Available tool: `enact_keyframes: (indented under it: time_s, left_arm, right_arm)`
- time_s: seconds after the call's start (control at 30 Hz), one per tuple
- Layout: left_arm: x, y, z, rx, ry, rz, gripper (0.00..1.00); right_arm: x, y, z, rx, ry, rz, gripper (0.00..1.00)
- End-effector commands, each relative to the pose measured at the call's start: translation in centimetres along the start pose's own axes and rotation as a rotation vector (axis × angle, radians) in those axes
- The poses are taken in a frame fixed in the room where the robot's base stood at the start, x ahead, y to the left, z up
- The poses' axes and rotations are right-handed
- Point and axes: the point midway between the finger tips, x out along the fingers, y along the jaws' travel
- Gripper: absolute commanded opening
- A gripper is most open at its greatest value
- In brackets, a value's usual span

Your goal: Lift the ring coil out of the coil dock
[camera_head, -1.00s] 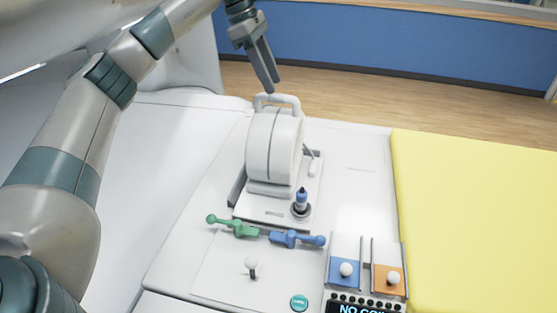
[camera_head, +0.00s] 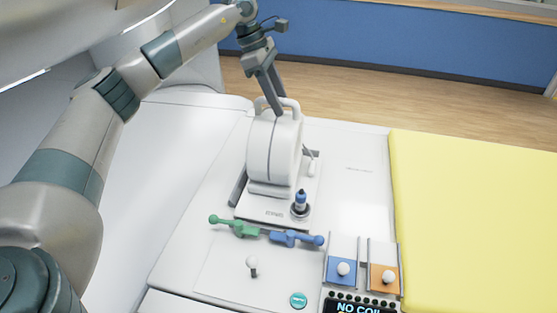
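The white ring coil (camera_head: 272,148) stands upright in the coil dock (camera_head: 264,207), a pale plate with dark side rails. A white handle loop (camera_head: 292,103) is on top of the coil. My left gripper (camera_head: 275,108) reaches down from above, its dark fingers at the handle and covering its middle. The fingers look close together, but whether they grip the handle cannot be made out. A blue-topped plug (camera_head: 300,200) stands on the dock's front right. My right gripper is not in view.
A green lever (camera_head: 235,228) and a blue lever (camera_head: 296,239) lie in front of the dock. Blue (camera_head: 342,270) and orange (camera_head: 383,279) slider panels stand front right, above a display. A yellow pad (camera_head: 475,220) fills the right.

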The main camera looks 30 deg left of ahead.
Motion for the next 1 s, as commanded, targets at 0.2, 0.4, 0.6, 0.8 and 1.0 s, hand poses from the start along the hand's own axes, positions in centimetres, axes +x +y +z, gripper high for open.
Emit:
enact_keyframes:
  time_s: [0.2,0.4,0.6,0.8,1.0]
  left_arm:
    - [0.87,-0.03,-0.02,0.0,0.0,0.0,0.39]
    - [0.85,-0.02,-0.02,0.0,0.0,0.0,0.39]
    - [0.83,-0.01,-0.01,0.0,0.0,0.0,0.34]
    - [0.82,-0.01,-0.01,0.0,0.0,0.0,0.0]
    - [0.81,-0.01,0.0,0.0,0.0,0.0,0.0]
  right_arm:
    - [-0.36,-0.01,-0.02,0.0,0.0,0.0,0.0]
    - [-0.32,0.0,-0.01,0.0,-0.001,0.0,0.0]
    - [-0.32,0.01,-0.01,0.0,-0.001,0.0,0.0]
    - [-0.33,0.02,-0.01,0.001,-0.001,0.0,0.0]
    - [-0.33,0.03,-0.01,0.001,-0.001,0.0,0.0]
